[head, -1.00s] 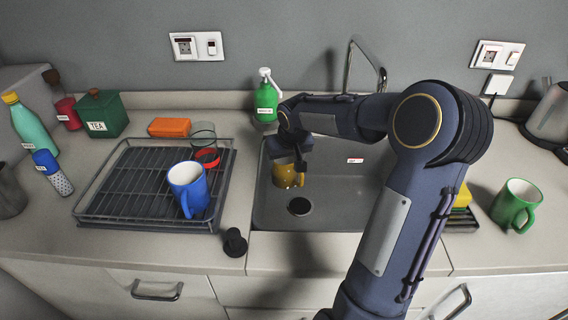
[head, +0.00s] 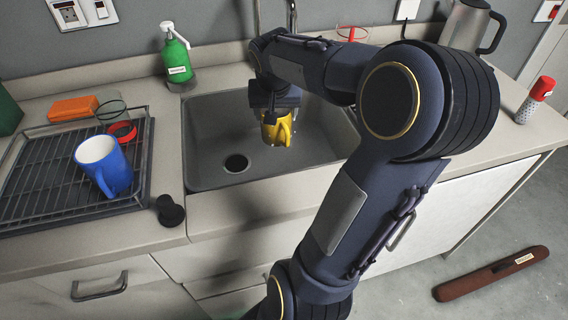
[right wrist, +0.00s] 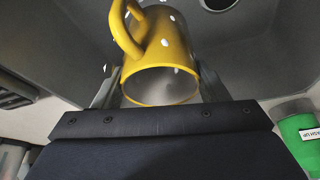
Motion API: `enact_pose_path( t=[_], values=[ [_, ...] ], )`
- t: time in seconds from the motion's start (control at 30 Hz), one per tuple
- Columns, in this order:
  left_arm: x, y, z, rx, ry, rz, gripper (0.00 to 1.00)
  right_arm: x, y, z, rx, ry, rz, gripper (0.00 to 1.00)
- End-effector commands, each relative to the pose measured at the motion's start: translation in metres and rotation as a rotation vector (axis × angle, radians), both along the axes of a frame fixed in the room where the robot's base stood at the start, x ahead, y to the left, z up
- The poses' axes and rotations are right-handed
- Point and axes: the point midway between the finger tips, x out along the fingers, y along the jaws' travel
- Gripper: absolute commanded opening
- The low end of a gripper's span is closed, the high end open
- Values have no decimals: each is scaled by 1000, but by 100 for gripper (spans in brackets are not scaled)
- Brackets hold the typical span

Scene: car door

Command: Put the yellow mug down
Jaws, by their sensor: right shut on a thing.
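The yellow mug (head: 279,131) with white dots is held in my right gripper (head: 274,110) over the sink (head: 215,124), right of the round drain (head: 237,163). In the right wrist view the mug (right wrist: 160,62) sits between the two fingers of the gripper (right wrist: 160,88), its open rim towards the camera and its handle at upper left. The sink floor lies behind it; I cannot tell the exact height of the mug above it. My left gripper is not in view.
A blue mug (head: 104,165) stands on the dark drying rack (head: 60,205) at left. A black stopper (head: 170,211) lies on the counter before the sink. A green soap bottle (head: 177,58) stands behind it.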

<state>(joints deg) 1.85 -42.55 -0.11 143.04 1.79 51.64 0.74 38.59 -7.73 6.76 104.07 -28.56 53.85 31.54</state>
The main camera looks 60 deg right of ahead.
Motion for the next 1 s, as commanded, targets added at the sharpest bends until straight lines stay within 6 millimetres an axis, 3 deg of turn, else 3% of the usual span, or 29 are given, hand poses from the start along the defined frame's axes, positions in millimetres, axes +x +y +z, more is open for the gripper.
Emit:
enact_pose_path(
  t=[0.1,0.2,0.8,1.0],
  values=[
    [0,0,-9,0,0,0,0,-17,-20,-5,-6,-2,-102,32],
    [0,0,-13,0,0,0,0,-23,-27,-15,-6,0,-138,32],
    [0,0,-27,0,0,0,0,-23,-27,-99,-5,-1,-139,32],
    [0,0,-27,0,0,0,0,-22,-27,-103,-7,-3,-139,32]
  ],
)
